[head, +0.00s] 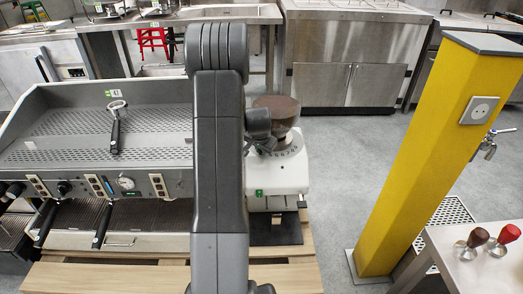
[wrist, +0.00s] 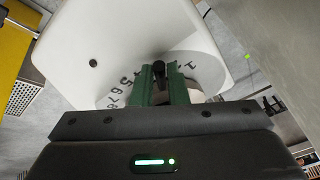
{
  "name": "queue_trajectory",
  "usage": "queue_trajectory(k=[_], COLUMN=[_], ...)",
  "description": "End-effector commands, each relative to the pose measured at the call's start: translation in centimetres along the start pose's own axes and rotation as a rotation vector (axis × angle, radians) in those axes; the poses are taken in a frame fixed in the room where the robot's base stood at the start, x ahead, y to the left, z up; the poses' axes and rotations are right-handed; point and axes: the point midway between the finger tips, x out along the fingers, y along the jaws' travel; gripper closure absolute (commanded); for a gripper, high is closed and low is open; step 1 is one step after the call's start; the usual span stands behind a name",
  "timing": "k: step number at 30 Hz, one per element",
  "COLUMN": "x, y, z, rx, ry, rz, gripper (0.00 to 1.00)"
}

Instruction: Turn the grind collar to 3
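The white grinder (head: 280,179) stands right of the espresso machine, with a brown hopper (head: 277,108) on top. Its grind collar (head: 287,146) is a pale ring with dark numbers below the hopper. In the wrist view the collar (wrist: 198,66) shows a 1 to the right of my fingers and 5, 6, 7 and higher digits to the left. My gripper (wrist: 159,72) has green fingers on both sides of a dark knob (wrist: 159,69) at the collar; they appear closed on it. My fingers hide part of the scale, and I cannot see a pointer.
The espresso machine (head: 95,140) adjoins the grinder on the left, with a portafilter (head: 116,128) on top. A yellow post (head: 415,150) and a side table with two tampers (head: 474,240) stand to the right. Grey floor (head: 355,150) is clear between.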

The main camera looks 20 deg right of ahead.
Motion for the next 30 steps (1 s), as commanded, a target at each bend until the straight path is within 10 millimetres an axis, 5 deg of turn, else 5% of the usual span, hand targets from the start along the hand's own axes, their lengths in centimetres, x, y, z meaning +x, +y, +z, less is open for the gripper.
queue_trajectory(k=[3, 14, 30], x=[0.0, -0.6, -10.4], y=[0.0, 0.0, 0.0], z=[0.0, 0.0, -0.1], rx=[0.000, 0.000, -0.001], ry=[0.000, 0.000, 0.003], rz=[0.000, 0.000, -0.002], gripper=[0.67, 0.67, 0.67])
